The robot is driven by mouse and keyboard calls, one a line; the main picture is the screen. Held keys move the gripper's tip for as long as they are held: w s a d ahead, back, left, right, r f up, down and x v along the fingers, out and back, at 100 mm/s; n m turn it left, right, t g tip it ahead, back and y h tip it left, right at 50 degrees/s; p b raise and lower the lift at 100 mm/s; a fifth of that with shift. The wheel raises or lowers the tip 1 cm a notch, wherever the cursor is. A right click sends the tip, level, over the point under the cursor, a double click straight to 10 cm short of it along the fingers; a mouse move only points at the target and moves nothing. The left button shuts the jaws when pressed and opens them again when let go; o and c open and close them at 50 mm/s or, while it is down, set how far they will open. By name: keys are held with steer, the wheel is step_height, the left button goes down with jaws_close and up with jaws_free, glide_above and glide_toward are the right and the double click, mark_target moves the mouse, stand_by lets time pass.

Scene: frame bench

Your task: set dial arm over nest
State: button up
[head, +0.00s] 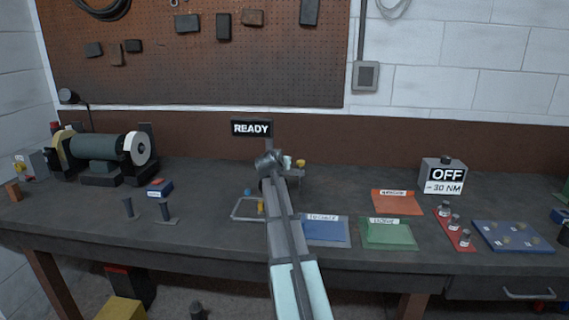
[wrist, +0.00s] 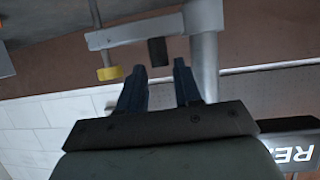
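My gripper (wrist: 160,75) is open in the wrist view, its two dark fingers apart. A short dark block (wrist: 158,51) shows in the gap just beyond the fingertips; I see no contact. It hangs below a light grey bar, which looks like the dial arm (wrist: 130,34). The bar joins a grey post (wrist: 205,50) and carries a thin rod with a yellow end (wrist: 109,73).
A light grey wire-like frame (head: 236,215) lies left of my arm. A bench grinder (head: 100,150) stands at left. Blue (head: 325,230), green (head: 388,233) and orange (head: 396,203) labelled mats lie at right.

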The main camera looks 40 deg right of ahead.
steer(key=x, duration=0.6)
jaws_close()
stand_by(0.3)
